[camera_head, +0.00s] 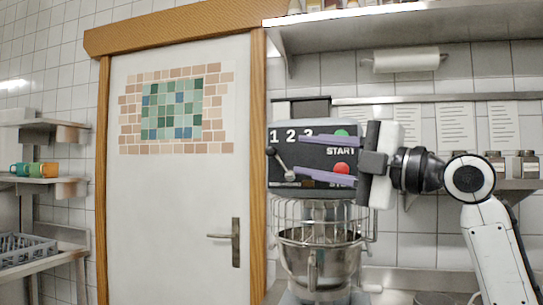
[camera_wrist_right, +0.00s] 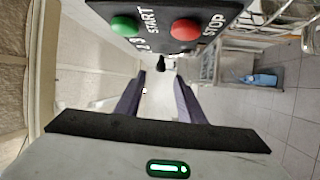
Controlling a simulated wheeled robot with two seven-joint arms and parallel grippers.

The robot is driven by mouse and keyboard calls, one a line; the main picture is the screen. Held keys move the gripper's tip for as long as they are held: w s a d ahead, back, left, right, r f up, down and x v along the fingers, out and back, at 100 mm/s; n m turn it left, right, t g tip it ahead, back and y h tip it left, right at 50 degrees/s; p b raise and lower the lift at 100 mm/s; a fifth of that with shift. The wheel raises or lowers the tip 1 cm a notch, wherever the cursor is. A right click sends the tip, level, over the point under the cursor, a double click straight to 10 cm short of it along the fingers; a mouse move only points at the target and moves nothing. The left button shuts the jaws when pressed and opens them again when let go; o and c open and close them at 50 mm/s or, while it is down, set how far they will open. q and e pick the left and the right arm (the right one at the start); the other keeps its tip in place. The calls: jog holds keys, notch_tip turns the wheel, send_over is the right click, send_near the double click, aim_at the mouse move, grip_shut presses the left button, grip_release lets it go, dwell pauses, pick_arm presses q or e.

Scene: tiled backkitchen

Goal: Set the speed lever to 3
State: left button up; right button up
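The mixer's dark control panel (camera_head: 315,155) carries the white numbers 1, 2 and 3 along its top left, with START and STOP labels to the right. The speed lever (camera_head: 280,162) is a short grey arm with a dark knob, tilted up and left, its knob just below the 1. My right gripper (camera_head: 302,153) reaches in from the right across the panel. Its two purple fingers are spread, with nothing between them, and their tips are right of the lever. In the right wrist view a dark knob (camera_wrist_right: 162,64) shows just beyond the open fingers. My left gripper is not in view.
A green START button (camera_wrist_right: 125,26) and a red STOP button (camera_wrist_right: 186,29) sit close to my right fingers. Below the panel are the wire guard (camera_head: 320,218) and steel bowl (camera_head: 318,262). A shelf (camera_head: 400,25) hangs above; a white door (camera_head: 180,210) is at left.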

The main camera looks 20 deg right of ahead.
aim_at(276, 151)
jog(key=p+x, duration=0.2)
jog(key=x, duration=0.6)
jog(key=shift+w+a+p, duration=0.2)
jog(key=shift+w+p, duration=0.05)
jog(key=shift+p, duration=0.1)
jog(key=shift+w+a, duration=0.25)
jog(key=shift+w, duration=0.15)
grip_shut()
